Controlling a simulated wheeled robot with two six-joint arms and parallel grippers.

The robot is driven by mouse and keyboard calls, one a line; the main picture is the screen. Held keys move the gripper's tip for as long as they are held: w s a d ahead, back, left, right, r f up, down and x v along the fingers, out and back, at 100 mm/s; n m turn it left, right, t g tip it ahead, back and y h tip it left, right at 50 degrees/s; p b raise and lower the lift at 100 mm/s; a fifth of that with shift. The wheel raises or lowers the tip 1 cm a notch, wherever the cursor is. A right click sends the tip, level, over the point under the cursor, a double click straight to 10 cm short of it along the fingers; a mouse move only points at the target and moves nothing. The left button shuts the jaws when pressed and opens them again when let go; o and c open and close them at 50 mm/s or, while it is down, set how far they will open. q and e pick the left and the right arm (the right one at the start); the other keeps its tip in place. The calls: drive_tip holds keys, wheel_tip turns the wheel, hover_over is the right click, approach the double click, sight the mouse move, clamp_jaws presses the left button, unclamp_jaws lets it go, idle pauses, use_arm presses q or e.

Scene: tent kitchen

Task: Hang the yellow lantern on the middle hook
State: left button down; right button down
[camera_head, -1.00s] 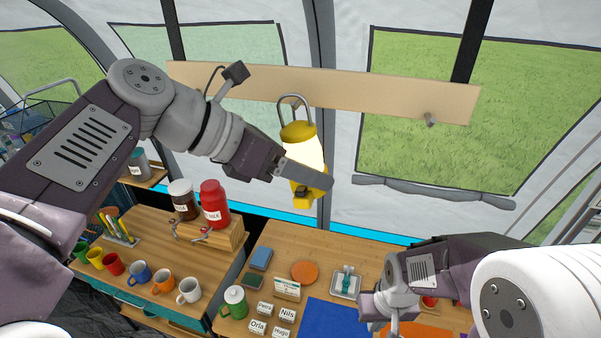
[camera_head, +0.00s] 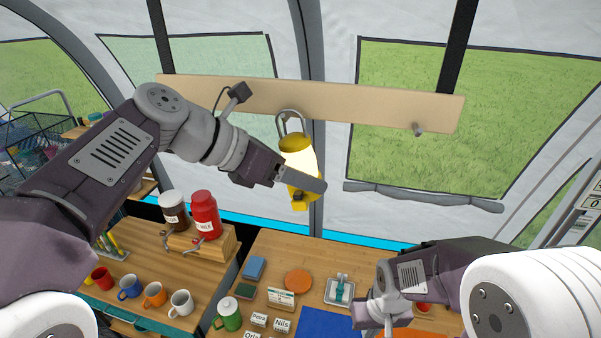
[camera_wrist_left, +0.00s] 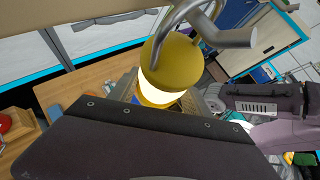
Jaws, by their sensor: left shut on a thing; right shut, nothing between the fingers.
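The yellow lantern (camera_head: 299,160), lit, hangs in the air before the wooden board (camera_head: 350,105), leaning slightly. My left gripper (camera_head: 312,182) is shut on its lower body. Its grey wire handle (camera_head: 281,122) stands up in front of the board's lower middle. The middle hook is hard to make out there in the head view. In the left wrist view a grey hook (camera_wrist_left: 232,38) crosses close by the handle (camera_wrist_left: 172,22), above the lantern's cap (camera_wrist_left: 178,62); I cannot tell whether the handle is around it. My right gripper (camera_head: 368,324) is low over the table, shut and empty.
The right hook (camera_head: 417,129) is bare. My left arm covers part of the board's left side. Below stand a red jar (camera_head: 205,215), several mugs, a green lidded mug (camera_head: 229,313), name cards and a blue mat (camera_head: 325,322). Air right of the lantern is clear.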

idle(0.4)
use_arm(q)
drive_tip(key=c, duration=0.6)
unclamp_jaws()
drive_tip(key=shift+o, duration=1)
drive_tip(key=shift+a, duration=0.1)
